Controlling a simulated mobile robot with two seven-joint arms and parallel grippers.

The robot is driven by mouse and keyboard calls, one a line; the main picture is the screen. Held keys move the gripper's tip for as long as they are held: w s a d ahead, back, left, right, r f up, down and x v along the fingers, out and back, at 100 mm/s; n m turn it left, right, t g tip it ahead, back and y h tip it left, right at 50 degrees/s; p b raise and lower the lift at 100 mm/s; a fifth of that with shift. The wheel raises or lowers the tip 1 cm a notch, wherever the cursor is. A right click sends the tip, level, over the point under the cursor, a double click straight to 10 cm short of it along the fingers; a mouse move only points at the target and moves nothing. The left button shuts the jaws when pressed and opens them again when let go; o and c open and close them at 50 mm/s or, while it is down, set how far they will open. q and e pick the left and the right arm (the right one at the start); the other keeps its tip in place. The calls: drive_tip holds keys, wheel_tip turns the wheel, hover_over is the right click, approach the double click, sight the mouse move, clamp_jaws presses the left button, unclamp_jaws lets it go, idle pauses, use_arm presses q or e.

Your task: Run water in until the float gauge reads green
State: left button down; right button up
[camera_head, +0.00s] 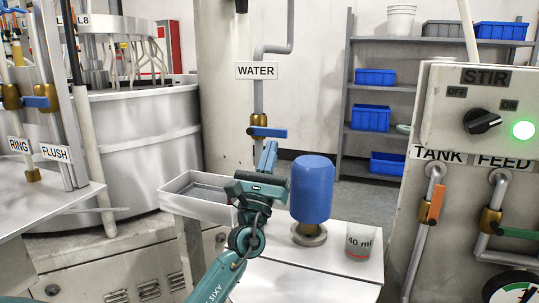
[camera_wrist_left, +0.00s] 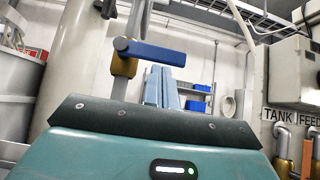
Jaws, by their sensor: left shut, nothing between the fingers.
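The water valve, a brass body with a blue lever (camera_head: 268,132), sits on the grey vertical pipe under the WATER sign (camera_head: 256,71). Its lever lies level, across the pipe, pointing right. In the left wrist view the blue lever (camera_wrist_left: 150,51) is close, above the fingers. My left gripper (camera_head: 268,156) is shut and empty, its fingers pointing up just below the lever; I cannot tell whether they touch. The shut fingers also show in the left wrist view (camera_wrist_left: 162,82). A round dial (camera_head: 514,292) with a green part is cut off at bottom right; its reading is unclear. My right gripper is out of view.
A blue cylinder (camera_head: 312,188) and a 40 ml cup (camera_head: 359,241) stand on the white bench right of my arm. A shallow metal tray (camera_head: 186,189) lies left of my gripper. The STIR panel (camera_head: 484,112) shows a lit green lamp.

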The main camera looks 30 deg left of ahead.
sight(275, 132)
use_arm(q)
drive_tip(key=shift+d+r+n+g+y, duration=0.15)
drive_tip(key=shift+r+n+g+y, duration=0.05)
drive_tip(key=shift+n+y, duration=0.55)
drive_tip(key=shift+d+r+n+g+y, duration=0.1)
drive_tip(key=shift+r+n+g+y, duration=0.1)
drive_tip(key=shift+n+y, duration=0.5)
drive_tip(key=shift+w+d+r+n+g+y+p, duration=0.15)
drive_tip(key=shift+r+n+g+y+p, duration=0.25)
drive_tip(key=shift+n+g+y, duration=0.95)
drive_tip(key=shift+s+d+r+n+g+y+p, duration=0.1)
drive_tip(key=shift+r+n+g+y+p, duration=0.3)
drive_tip(key=shift+n+y, duration=1.05)
drive_tip(key=shift+w+d+r+n+g+y+p, duration=0.2)
drive_tip(key=shift+r+n+g+y, duration=0.3)
drive_tip(key=shift+n+g, duration=1.1)
drive_tip(key=shift+s+n+t, duration=0.1)
drive_tip(key=shift+n+t, duration=0.35)
drive_tip(key=shift+n, duration=0.3)
drive_tip(key=shift+f, duration=0.2)
